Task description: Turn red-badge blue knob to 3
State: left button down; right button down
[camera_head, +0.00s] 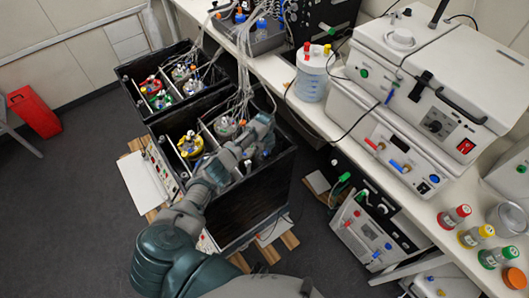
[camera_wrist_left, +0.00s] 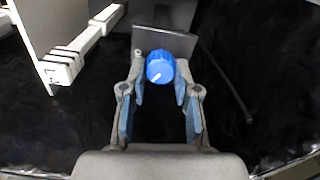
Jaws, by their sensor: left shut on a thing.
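A blue knob (camera_wrist_left: 160,67) with a white pointer line shows in the left wrist view, in front of a small grey plate (camera_wrist_left: 165,42). The pointer slants to the lower left in that picture. My left gripper (camera_wrist_left: 160,82) is shut on the knob, one finger on each side. In the head view my left arm (camera_head: 205,178) reaches over the nearer black shaker box (camera_head: 250,205), and its hand is inside or above the right part of that box. I cannot make out a red badge or scale numbers by the knob. My right gripper is not in view.
A white bar (camera_wrist_left: 95,40) stands left of the gripper in the wrist view, with dark surfaces around. In the head view, flasks with a yellow ring (camera_head: 190,145) and a red ring (camera_head: 151,86) sit in the boxes, with tubes above. A bench (camera_head: 400,180) with instruments is at right.

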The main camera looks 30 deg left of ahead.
pick_arm(q)
jog(key=shift+a+f, duration=0.1)
jog(key=shift+a, duration=0.3)
jog(key=shift+d, duration=0.1)
jog(key=shift+n, duration=0.4)
jog(key=n+p, duration=0.2)
jog(key=n, duration=0.3)
jog(key=shift+n, duration=0.4)
jog(key=n+p, duration=0.1)
jog(key=n, duration=0.4)
jog(key=n+p, duration=0.1)
jog(key=n, duration=0.5)
jog(key=shift+n+p, duration=0.3)
jog(key=shift+p, duration=0.05)
jog(key=n, duration=0.4)
jog(key=shift+s+d, duration=0.1)
jog(key=shift+f+n, duration=0.1)
jog(key=shift+n, duration=0.7)
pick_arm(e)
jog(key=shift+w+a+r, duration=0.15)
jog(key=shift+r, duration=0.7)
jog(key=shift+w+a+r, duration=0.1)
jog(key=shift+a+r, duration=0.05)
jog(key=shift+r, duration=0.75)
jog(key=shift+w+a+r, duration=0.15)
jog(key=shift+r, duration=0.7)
pick_arm(q)
jog(key=shift+s+d, duration=0.1)
